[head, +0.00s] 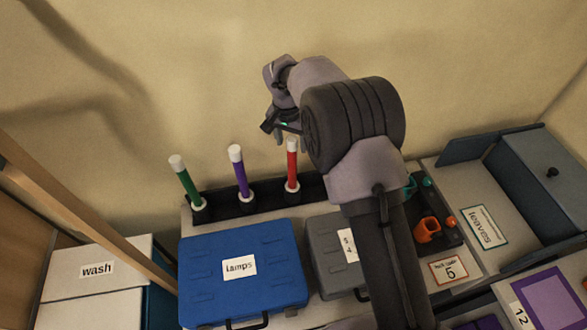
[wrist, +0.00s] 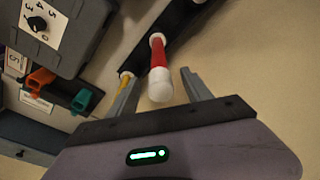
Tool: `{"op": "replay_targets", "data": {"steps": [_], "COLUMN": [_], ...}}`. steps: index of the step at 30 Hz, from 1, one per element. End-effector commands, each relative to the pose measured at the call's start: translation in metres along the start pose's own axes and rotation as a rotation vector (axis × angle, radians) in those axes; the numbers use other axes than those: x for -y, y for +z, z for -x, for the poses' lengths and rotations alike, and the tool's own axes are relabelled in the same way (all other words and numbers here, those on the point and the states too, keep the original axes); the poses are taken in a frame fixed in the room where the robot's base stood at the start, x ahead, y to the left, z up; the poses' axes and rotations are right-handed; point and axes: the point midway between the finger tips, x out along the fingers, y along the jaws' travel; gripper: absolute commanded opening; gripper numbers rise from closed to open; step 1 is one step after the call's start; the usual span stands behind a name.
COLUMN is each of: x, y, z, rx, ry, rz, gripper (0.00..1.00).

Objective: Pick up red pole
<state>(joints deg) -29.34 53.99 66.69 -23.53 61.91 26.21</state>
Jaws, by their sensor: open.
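The red pole (head: 292,168) has a white top and stands upright in a dark rack (head: 222,205), the rightmost of three poles visible in the head view. In the wrist view the red pole (wrist: 158,50) points its white cap toward my gripper (wrist: 160,76). The cap shows between the two open fingers, which do not appear to touch it. In the head view my gripper (head: 277,133) is above and slightly left of the red pole's top. The jaws are empty.
A purple pole (head: 239,172) and a green pole (head: 186,182) stand left in the rack. A yellow pole (wrist: 123,88) shows near the left finger. A blue case (head: 240,290) and grey box (head: 326,258) sit in front; the wall (head: 180,70) is behind.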

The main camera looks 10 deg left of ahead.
Motion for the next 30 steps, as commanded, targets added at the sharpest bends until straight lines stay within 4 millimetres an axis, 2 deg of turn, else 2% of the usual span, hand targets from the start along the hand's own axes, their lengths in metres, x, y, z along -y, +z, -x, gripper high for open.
{"op": "replay_targets", "data": {"steps": [4, 10, 13, 18, 20, 27, 30], "x": [0.0, 0.0, 0.0, 0.001, 0.001, 0.001, 0.001], "y": [0.0, 0.0, 0.0, 0.0, 0.0, 0.0, 0.0], "z": [-0.017, -0.055, -0.062, -0.062, -0.062, -0.062, -0.062], "rx": [0.001, 0.001, 0.0, 0.0, 0.0, 0.0, 0.0], "ry": [0.0, -0.001, -0.001, -0.001, -0.001, -0.001, -0.001], "rz": [0.0, -0.001, -0.001, -0.001, -0.001, -0.001, -0.001], "gripper": [0.58, 0.58, 0.58, 0.58, 0.48, 0.01, 0.0]}}
